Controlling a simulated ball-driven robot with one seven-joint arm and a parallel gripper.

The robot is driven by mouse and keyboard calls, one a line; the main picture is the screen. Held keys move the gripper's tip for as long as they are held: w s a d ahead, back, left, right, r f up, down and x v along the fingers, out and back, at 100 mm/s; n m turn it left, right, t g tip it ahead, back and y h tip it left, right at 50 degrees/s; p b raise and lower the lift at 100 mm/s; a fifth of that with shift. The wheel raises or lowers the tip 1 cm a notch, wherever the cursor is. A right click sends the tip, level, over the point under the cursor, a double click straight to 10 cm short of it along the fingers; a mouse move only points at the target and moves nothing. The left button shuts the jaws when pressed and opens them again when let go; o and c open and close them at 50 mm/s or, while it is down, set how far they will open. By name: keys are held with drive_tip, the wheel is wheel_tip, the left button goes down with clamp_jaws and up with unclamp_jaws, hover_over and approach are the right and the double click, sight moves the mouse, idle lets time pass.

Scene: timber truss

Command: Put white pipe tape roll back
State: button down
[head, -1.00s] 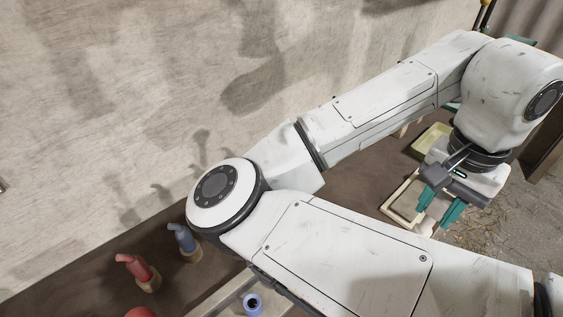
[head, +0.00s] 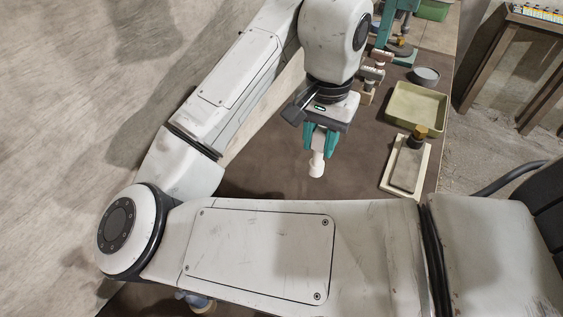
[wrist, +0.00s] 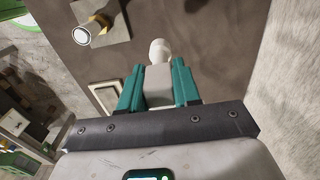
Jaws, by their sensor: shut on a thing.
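My gripper (head: 320,143) has its teal fingers shut on a white, knob-ended piece (head: 317,165), which I take to be the white pipe tape roll. The piece hangs below the fingertips, over the dark brown table. In the wrist view its rounded white end (wrist: 160,49) sticks out beyond my gripper (wrist: 158,88). A pale grey block shows between the fingers there.
A cream-rimmed board (head: 421,165) with a brass-topped piece stands right of my gripper. Behind it are a yellow-green tray (head: 416,106), a grey round dish (head: 425,75) and small white fittings on a wooden stand (head: 369,86). The table under my gripper is clear.

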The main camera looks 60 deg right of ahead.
drive_tip(key=shift+w+a+f, duration=0.1)
drive_tip(key=shift+w+f, duration=1.1)
drive_tip(key=shift+f, duration=0.5)
drive_tip(key=shift+w+a+f, duration=0.1)
drive_tip(key=shift+w+f, duration=1.15)
drive_tip(key=shift+f, duration=0.4)
drive_tip(key=shift+w+f, duration=1.2)
drive_tip(key=shift+f, duration=0.5)
drive_tip(key=shift+f, duration=0.15)
drive_tip(key=c, duration=0.8)
unclamp_jaws()
wheel_tip(320, 180, up, 12)
drive_tip(key=shift+r, duration=0.2)
